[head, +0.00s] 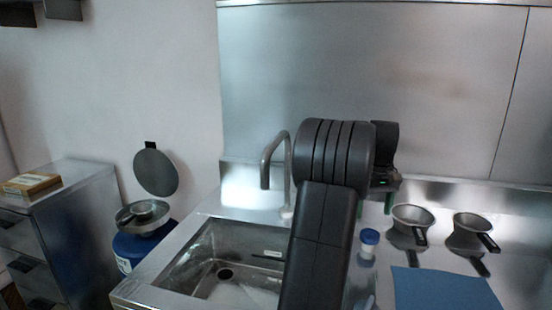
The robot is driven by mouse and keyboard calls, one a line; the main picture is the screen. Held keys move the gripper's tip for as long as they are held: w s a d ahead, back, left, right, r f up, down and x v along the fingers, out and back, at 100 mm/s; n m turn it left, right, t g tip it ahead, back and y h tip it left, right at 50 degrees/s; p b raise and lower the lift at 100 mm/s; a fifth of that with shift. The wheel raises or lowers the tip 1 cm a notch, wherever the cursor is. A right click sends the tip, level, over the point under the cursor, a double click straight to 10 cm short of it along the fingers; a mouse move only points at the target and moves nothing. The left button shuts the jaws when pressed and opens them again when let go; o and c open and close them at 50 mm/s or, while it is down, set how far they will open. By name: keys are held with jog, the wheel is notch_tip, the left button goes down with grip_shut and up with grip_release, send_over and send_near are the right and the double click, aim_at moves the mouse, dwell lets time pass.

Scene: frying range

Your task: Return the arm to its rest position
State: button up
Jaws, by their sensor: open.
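My arm is raised and bent in the middle of the head view, in front of the sink's right side. My gripper (376,204) is at the far side of the arm, above the counter to the right of the tap. Its body is mostly hidden behind my arm, and two green fingertips show, apart from each other. I see nothing held between them. The fingers point down.
A metal sink (203,265) with a tap (273,150) lies left of my arm. Right of it are a blue-lidded jar (368,242), two small pans (412,217) (471,232) and a blue mat (445,290). A blue drum (128,254) stands left.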

notch_tip(320, 180, up, 5)
jog(key=shift+f, duration=0.1)
jog(key=shift+p, duration=0.35)
